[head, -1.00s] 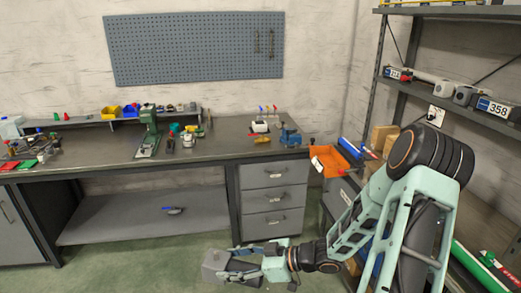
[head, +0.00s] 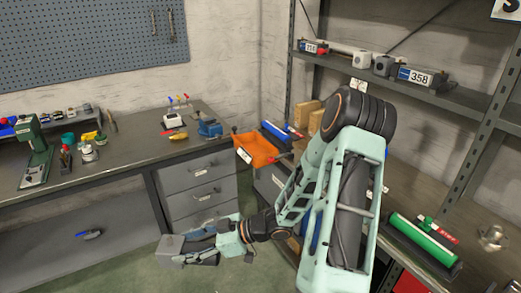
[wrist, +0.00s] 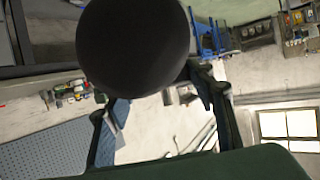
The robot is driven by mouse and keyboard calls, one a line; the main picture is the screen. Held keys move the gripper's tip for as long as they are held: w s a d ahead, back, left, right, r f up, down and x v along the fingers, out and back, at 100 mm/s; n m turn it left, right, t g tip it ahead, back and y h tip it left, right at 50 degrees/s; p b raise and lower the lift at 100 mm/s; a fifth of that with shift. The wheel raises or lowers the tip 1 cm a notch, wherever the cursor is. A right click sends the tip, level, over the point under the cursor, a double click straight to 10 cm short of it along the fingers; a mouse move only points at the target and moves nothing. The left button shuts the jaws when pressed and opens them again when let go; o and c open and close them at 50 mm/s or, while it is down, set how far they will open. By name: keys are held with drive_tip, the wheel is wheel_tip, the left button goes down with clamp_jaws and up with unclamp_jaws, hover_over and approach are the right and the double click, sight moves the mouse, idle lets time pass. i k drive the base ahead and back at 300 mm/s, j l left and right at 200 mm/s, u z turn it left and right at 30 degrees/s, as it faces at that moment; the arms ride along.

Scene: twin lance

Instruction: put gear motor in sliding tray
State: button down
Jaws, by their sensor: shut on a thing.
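My gripper (head: 203,249) is low in front of the grey drawer cabinet, over the floor, shut on a grey block-like thing, which I take to be the gear motor (head: 170,246). In the wrist view the gear motor (wrist: 133,45) shows as a large dark round end between the two fingers, hiding much of the view. An orange tray (head: 262,148) sits at the right end of the workbench, beside the shelf unit. It is above and to the right of my gripper. I cannot tell whether it is the sliding tray.
The workbench (head: 120,147) holds a green press (head: 36,150), a blue vise (head: 209,128) and small tools. The drawers (head: 197,175) below look closed. At the right, a metal shelf unit carries boxes, a labelled device (head: 421,77) and a green roll (head: 424,240). Green floor lies open below my gripper.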

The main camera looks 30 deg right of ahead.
sight(253, 151)
drive_tip(key=i+l+z, duration=0.15)
drive_tip(key=i+l, duration=0.15)
drive_tip(key=i, duration=0.2)
drive_tip(key=i+l+z, duration=0.1)
drive_tip(key=i+l, duration=0.15)
drive_tip(key=i, duration=0.25)
